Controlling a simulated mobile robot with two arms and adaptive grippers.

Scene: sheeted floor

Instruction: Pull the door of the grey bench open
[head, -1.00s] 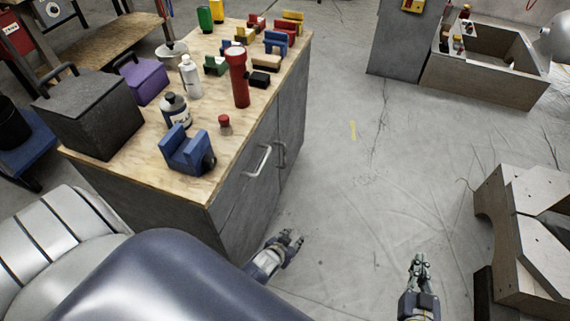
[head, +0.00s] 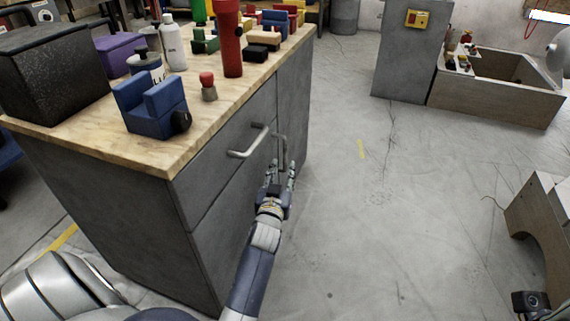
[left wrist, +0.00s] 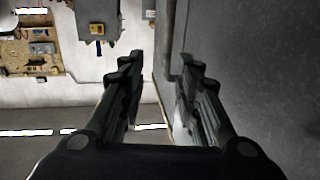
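The grey bench (head: 120,205) has a wooden top and stands on the left in the head view. Its front has a horizontal metal handle (head: 248,143) and, farther along, an upright handle (head: 282,152) on the door (head: 292,112). My left gripper (head: 281,168) is open at the lower part of the upright handle, fingers pointing away from me. The handle seems to lie between or just beyond the fingertips; I cannot tell if they touch. In the left wrist view, the fingers (left wrist: 158,75) are apart, with a grey surface at right. My right gripper is out of view.
On the bench top are a red flashlight (head: 229,40), a blue block-shaped item (head: 152,108), a dark box (head: 55,75), bottles and coloured blocks. A wooden structure (head: 545,215) stands at right, a grey cabinet (head: 402,60) at the back.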

